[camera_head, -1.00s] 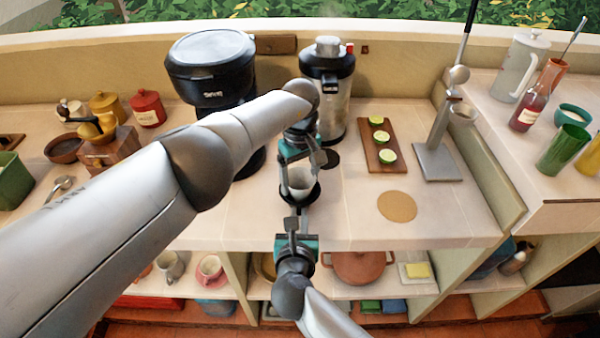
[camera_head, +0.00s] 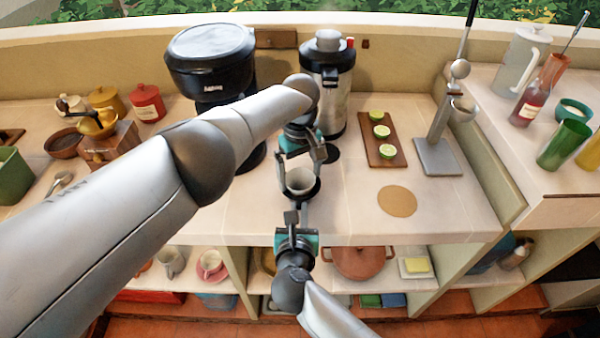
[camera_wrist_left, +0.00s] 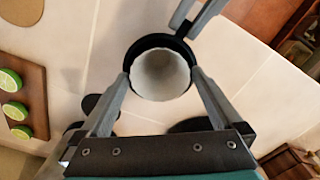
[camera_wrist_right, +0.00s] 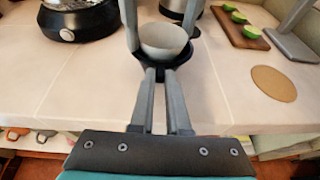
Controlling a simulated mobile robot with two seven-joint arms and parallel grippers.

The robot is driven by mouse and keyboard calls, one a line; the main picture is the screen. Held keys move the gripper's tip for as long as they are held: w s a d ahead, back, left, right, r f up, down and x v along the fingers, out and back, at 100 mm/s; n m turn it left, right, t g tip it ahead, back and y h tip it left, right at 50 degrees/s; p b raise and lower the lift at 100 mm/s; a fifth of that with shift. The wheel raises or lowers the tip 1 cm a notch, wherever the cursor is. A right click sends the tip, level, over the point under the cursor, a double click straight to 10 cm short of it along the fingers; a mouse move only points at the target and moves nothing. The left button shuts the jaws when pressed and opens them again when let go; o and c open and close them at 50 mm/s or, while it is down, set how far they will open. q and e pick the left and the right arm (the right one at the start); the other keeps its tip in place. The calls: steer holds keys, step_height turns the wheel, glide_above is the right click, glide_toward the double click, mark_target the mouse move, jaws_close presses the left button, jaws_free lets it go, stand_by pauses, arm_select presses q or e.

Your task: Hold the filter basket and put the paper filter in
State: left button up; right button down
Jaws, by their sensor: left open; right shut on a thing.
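The black filter basket (camera_head: 314,193) is held above the front of the counter. My right gripper (camera_head: 293,218) is shut on it from the near side; this grip also shows in the right wrist view (camera_wrist_right: 160,72). The white paper filter (camera_head: 299,180) sits inside the basket's ring, its rim standing above the basket; in the left wrist view the filter (camera_wrist_left: 160,74) is seen from above, surrounded by the dark ring. My left gripper (camera_head: 302,158) is open just above, with a finger on either side of the filter and basket.
A black coffee brewer (camera_head: 212,62) and a steel airpot (camera_head: 328,85) stand behind. A board with lime halves (camera_head: 394,159), a round cork mat (camera_head: 397,201) and a metal stand (camera_head: 438,158) are to the right. A wooden grinder (camera_head: 108,147) is at left.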

arm_select(q)
steer(key=shift+r, duration=0.15)
step_height(320, 180, up, 8)
stand_by(1.3)
arm_select(e)
steer(key=c, duration=0.8)
jaws_free()
steer(key=shift+s, duration=0.1)
